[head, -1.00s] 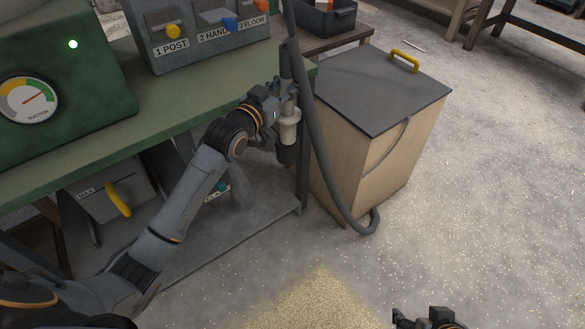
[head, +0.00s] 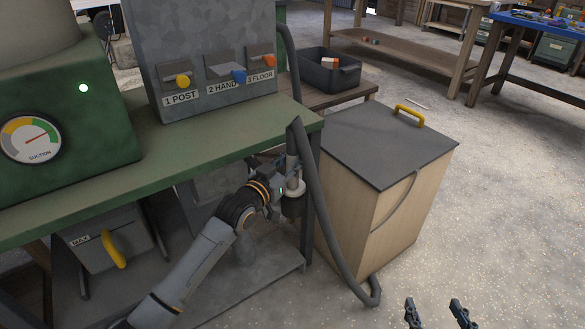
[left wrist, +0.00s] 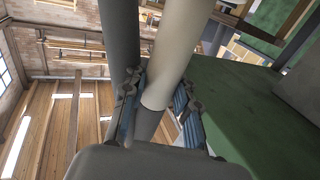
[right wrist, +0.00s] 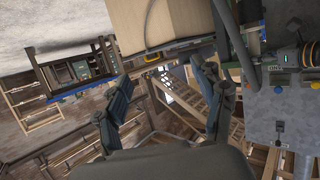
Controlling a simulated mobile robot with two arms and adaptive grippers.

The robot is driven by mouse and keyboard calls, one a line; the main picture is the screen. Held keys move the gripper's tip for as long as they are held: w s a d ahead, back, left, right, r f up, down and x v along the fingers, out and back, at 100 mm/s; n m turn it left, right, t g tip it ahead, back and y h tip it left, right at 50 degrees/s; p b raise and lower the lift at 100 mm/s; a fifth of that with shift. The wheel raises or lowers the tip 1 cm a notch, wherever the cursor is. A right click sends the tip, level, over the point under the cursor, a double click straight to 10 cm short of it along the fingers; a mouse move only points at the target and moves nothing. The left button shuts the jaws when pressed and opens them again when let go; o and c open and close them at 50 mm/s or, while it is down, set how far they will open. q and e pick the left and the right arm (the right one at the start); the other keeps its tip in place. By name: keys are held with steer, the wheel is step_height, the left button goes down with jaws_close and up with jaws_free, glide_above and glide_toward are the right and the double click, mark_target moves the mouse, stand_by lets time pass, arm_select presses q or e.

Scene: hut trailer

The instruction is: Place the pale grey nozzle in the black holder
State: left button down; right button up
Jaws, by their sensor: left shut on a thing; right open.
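The pale grey nozzle (head: 294,188) is upright beside the green bench's right end in the head view. My left gripper (head: 288,178) is shut on it. The black holder (head: 292,207) is a dark cup directly below the nozzle, whose lower end meets or enters its top; how deep is hidden. In the left wrist view the nozzle (left wrist: 178,45) shows as a pale tube between the fingers of my left gripper (left wrist: 160,105). My right gripper (head: 437,308) is open and empty at the lower right, and its spread fingers (right wrist: 165,80) show in the right wrist view.
A dark grey hose (head: 325,215) hangs beside the nozzle, down to the floor. A wooden cabinet (head: 395,140) with a dark lid stands just right. The green bench (head: 165,160) fills the left. Open floor (head: 510,200) lies to the right.

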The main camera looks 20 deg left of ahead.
arm_select(q)
steer(key=shift+f, duration=0.75)
arm_select(e)
steer(key=shift+w+a+r+t+y, duration=0.2)
steer(key=shift+w+r+t, duration=0.1)
steer(key=shift+r+t, duration=0.25)
steer(key=shift+w+a+r+t+y, duration=0.1)
steer(key=shift+w+r+t+y, duration=0.2)
steer(key=shift+r, duration=0.4)
arm_select(q)
steer(key=shift+f, duration=0.15)
steer(key=c, duration=1)
jaws_free()
arm_select(e)
steer(key=shift+r, duration=0.1)
arm_select(q)
steer(key=shift+s, duration=0.1)
